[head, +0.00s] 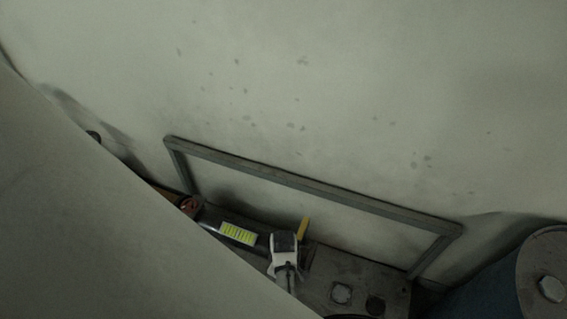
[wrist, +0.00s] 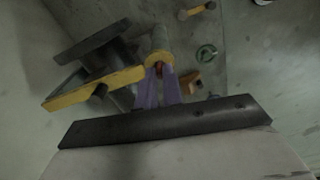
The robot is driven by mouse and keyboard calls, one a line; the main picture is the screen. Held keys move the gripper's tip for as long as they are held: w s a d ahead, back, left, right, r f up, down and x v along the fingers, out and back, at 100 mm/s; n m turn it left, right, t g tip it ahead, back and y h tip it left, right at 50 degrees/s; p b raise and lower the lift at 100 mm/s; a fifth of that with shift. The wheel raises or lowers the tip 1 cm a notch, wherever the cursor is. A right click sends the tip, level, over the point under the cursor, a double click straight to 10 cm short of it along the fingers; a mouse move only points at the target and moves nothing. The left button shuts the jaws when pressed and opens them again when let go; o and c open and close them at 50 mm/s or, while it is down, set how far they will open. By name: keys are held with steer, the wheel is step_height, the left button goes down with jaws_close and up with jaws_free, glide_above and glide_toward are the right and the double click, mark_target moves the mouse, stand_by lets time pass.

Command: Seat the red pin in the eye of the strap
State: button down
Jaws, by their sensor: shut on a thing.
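My gripper (wrist: 159,76) shows in the wrist view as two purple fingers, closed around a small red piece, the red pin (wrist: 158,68). Only a little of the pin shows between the fingertips. A yellow strap (wrist: 100,87) runs from the left towards the fingertips. A round yellow end (wrist: 158,58) lies right at the pin. I cannot tell whether the pin is inside an eye there or only over it. In the head view a white and black part of my arm stands beside a small yellow piece (head: 303,228), and the pin cannot be made out.
A dark block (wrist: 93,45) stands beside the strap. A green ring (wrist: 206,53), an orange-brown block (wrist: 188,82) and a yellow-ended piece (wrist: 195,10) lie to the right. In the head view a grey frame (head: 300,183) stands behind, with a blue drum (head: 490,285) at right.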

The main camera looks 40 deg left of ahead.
steer(key=shift+f, duration=0.1)
steer(key=c, duration=1.5)
jaws_free()
steer(key=shift+c, duration=0.2)
